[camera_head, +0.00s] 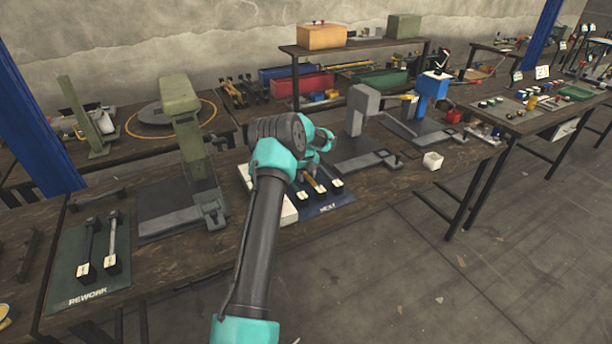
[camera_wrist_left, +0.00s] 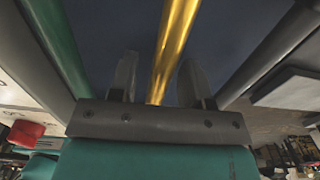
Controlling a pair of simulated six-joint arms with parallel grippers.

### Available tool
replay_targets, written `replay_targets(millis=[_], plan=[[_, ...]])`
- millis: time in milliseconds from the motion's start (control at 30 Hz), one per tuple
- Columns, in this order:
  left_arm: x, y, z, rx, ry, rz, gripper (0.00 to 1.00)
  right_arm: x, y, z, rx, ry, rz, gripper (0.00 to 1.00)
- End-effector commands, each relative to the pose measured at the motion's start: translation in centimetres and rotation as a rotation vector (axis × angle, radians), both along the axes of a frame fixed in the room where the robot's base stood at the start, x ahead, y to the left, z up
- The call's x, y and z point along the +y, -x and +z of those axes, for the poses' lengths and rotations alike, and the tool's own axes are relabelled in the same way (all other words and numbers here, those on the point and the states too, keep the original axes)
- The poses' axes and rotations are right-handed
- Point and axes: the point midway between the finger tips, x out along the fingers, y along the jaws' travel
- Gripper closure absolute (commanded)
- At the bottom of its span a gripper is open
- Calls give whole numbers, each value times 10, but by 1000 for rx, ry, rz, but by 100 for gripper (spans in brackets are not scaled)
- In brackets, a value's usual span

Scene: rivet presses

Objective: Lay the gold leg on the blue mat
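The blue mat (camera_head: 326,207), printed "NEXT", lies near the front of the middle of the bench. The gold leg (camera_head: 314,184) shows there among other legs with dark ends and white tags, partly hidden by my arm. In the left wrist view the gold leg (camera_wrist_left: 172,45) runs between the fingers of my left gripper (camera_wrist_left: 158,78). The fingers stand apart, with a gap at least on the left side, and I see no clear grip. In the head view my left arm reaches over the mat and its fingertips are hidden. My right gripper is not in view.
A green press (camera_head: 182,120), a grey press (camera_head: 360,115) and a blue press (camera_head: 432,90) stand on the bench. A small white box (camera_head: 432,161) sits near the front edge.

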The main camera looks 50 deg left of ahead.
Motion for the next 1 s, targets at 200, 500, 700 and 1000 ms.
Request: replay_targets(millis=[200,500,700,1000], plan=[[0,0,0,0,0,0,55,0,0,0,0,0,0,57],[0,-1,20,-3,-1,0,55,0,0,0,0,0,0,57],[0,-1,54,-2,-1,-1,55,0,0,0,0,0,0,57],[0,-1,107,-1,-1,-1,55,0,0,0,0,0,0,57]])
